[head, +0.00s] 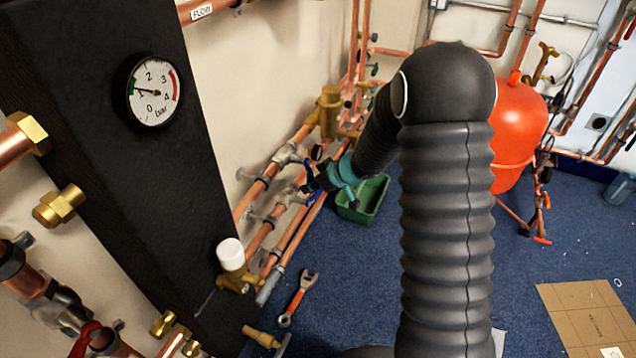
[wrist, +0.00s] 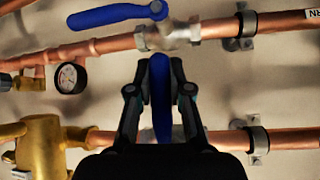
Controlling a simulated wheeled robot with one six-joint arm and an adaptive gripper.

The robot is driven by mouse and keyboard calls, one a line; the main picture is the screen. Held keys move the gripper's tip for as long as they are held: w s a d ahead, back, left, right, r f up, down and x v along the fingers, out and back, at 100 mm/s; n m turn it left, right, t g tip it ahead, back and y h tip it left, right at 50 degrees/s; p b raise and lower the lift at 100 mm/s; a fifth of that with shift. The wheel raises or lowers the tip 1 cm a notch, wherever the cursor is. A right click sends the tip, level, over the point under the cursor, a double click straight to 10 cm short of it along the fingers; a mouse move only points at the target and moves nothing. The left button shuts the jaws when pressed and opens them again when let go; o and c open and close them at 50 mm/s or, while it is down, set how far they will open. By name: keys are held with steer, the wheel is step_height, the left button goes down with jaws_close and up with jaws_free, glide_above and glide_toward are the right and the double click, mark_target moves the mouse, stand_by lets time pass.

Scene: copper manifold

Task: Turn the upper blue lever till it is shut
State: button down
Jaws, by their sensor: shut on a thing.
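My gripper (wrist: 160,90) is shut on a blue lever (wrist: 160,105) in the middle of the wrist view, with one finger on each side. This lever points across the copper pipes, and my gripper hides its pivot. A second blue lever (wrist: 118,14) lies nearly along its pipe at the top of the wrist view, clear of the fingers, with its metal valve body (wrist: 170,35) below it. In the head view my gripper (head: 308,182) is at the wall pipes. A bit of blue lever (head: 312,198) shows just below it there.
Copper pipes (wrist: 105,47) run along the wall close to my fingers. A small gauge (wrist: 70,77) and a brass fitting (wrist: 42,145) are to the left. A green tray (head: 365,200) and a wrench (head: 298,298) are on the blue floor. A red tank (head: 518,130) stands behind my arm.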

steer(key=shift+s+a+f, duration=0.1)
steer(key=shift+s+a, duration=0.1)
steer(key=shift+s, duration=0.05)
steer(key=c, duration=1.1)
jaws_free()
steer(key=shift+s+a, duration=0.1)
steer(key=shift+a, duration=0.05)
steer(key=shift+d, duration=0.25)
steer(key=shift+d+r, duration=0.2)
steer(key=shift+r, duration=0.1)
steer(key=v, duration=1.1)
steer(key=shift+d+r, duration=0.1)
